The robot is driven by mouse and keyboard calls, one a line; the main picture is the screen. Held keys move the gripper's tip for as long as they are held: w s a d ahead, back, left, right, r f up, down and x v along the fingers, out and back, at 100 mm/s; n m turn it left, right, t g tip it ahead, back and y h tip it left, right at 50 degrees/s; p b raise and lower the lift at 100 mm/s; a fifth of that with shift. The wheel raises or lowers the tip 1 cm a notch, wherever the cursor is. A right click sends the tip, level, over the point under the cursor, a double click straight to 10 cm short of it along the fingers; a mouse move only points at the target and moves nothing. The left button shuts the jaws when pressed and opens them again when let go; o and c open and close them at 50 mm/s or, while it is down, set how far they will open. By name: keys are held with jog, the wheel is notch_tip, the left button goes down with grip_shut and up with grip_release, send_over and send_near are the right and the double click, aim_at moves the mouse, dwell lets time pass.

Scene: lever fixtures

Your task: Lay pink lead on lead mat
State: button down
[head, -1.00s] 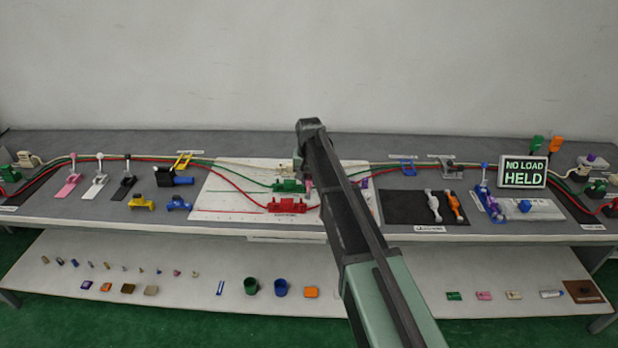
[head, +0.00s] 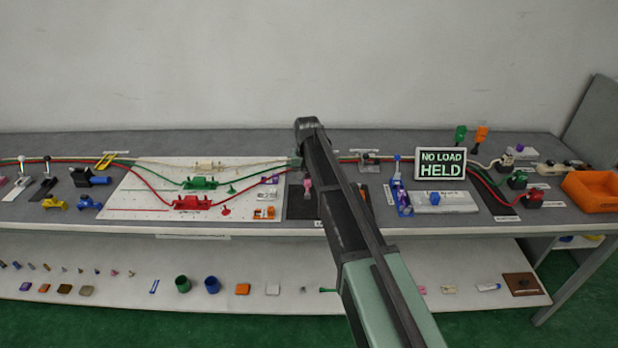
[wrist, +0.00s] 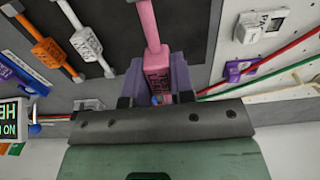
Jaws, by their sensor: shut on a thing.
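The pink lead (wrist: 155,68) is a pink block with thin ends, gripped in my gripper (wrist: 157,90), whose fingers close on its block from both sides. A bit of its pink also shows in the head view (head: 307,186) beside my arm. The black lead mat (head: 298,208) lies partly behind my arm; in the wrist view the dark mat (wrist: 118,50) spreads beyond the lead. The pink lead appears over the mat; I cannot tell how high. A white lead (wrist: 87,45) and an orange lead (wrist: 48,48) lie on the mat beside it.
A white board (head: 130,205) with red and green fixtures lies left of the mat. A blue lever fixture (head: 399,190) and the NO LOAD HELD sign (head: 441,168) stand to the right. An orange bin (head: 590,190) is at the far right.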

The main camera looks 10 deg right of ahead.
aim_at(308, 201)
jog(key=shift+d+f+b, duration=0.1)
jog(key=shift+f+b, duration=1.45)
jog(key=shift+f+b, duration=0.75)
jog(key=shift+f+b, duration=0.75)
jog(key=shift+f+b, duration=0.6)
